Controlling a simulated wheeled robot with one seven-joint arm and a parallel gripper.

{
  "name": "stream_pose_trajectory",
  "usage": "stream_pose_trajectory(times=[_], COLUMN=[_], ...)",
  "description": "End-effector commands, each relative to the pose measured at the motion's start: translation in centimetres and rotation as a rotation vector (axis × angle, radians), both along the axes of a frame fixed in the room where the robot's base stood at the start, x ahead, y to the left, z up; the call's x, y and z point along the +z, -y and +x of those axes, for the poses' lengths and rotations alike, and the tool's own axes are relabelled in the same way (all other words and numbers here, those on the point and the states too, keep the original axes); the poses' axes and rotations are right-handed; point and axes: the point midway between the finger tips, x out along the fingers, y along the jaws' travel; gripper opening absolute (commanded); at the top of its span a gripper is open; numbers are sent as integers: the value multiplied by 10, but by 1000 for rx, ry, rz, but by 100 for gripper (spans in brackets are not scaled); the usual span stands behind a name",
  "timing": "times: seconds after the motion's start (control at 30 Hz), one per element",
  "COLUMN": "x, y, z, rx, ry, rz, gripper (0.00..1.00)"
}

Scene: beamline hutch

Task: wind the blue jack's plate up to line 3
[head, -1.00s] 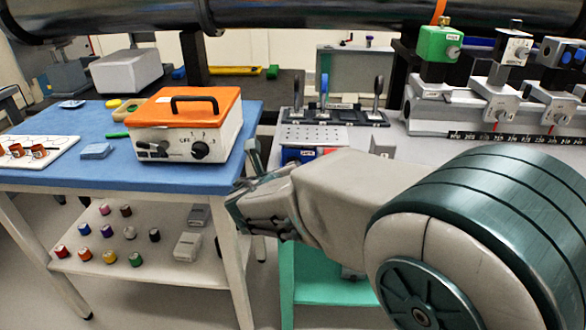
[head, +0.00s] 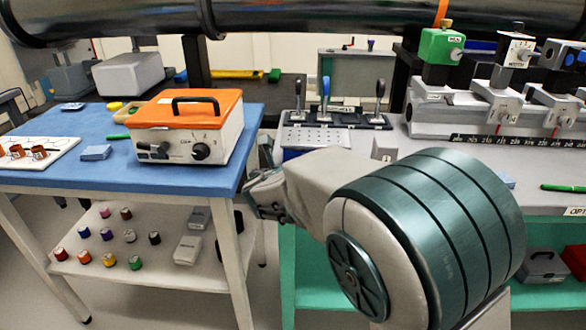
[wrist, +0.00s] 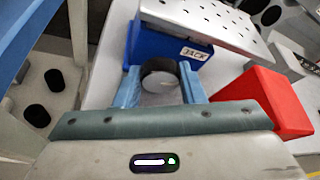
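The blue jack (wrist: 165,45), labelled JACK, carries a silver perforated plate (wrist: 215,25) on top. A dark round knob with a pale face (wrist: 160,82) is on its near side. In the head view the jack's plate (head: 313,137) shows beyond my arm, and most of its body is hidden. My gripper (wrist: 161,88) has one light blue finger on each side of the knob. Whether both fingers press on it is unclear. In the head view my gripper (head: 262,190) is small and partly covered by my wrist. No numbered lines on the jack are readable.
A red block (wrist: 265,100) stands close to the right finger. The blue table (head: 60,175) with an orange-lidded box (head: 185,125) is to the left. Upright handles (head: 325,95) stand behind the plate. A rail with a scale (head: 510,142) is at the right.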

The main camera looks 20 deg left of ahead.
Motion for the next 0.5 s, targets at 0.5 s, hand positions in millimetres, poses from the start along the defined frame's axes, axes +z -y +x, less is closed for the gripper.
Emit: stream_pose_trajectory(times=[0.5], x=[-3], y=[3], z=[1], rx=[-2], ry=[-48], rz=[210], gripper=[14])
